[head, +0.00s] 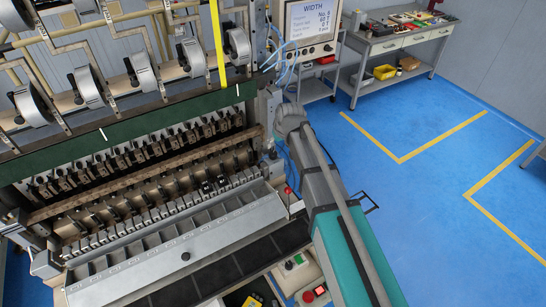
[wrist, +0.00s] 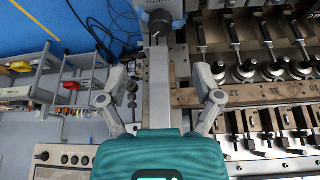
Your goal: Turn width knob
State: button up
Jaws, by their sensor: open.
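In the wrist view, a dark round knob (wrist: 160,27) with a light pointer mark sits at the top centre, on a grey housing with a partly cut-off label. I take it as the width knob. My gripper (wrist: 159,75) is open and empty, its two fingers spread wide. The knob lies beyond the fingertips, roughly centred between them, and I see no contact. In the head view my arm reaches to the right end of the coil winder (head: 180,240), and the knob and fingertips are hidden there. A monitor (head: 311,20) shows the heading WIDTH and several lines of text.
The winder's spindle rows (wrist: 265,72) and numbered rail lie close on the right in the wrist view. A yellow strap (head: 217,45) hangs at the upper centre. A workbench (head: 395,40) stands at the back right. The blue floor right of my arm is clear.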

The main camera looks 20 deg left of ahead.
aim_at(274, 153)
jog(key=shift+b+x, duration=4.3)
jog(key=shift+x, duration=0.6)
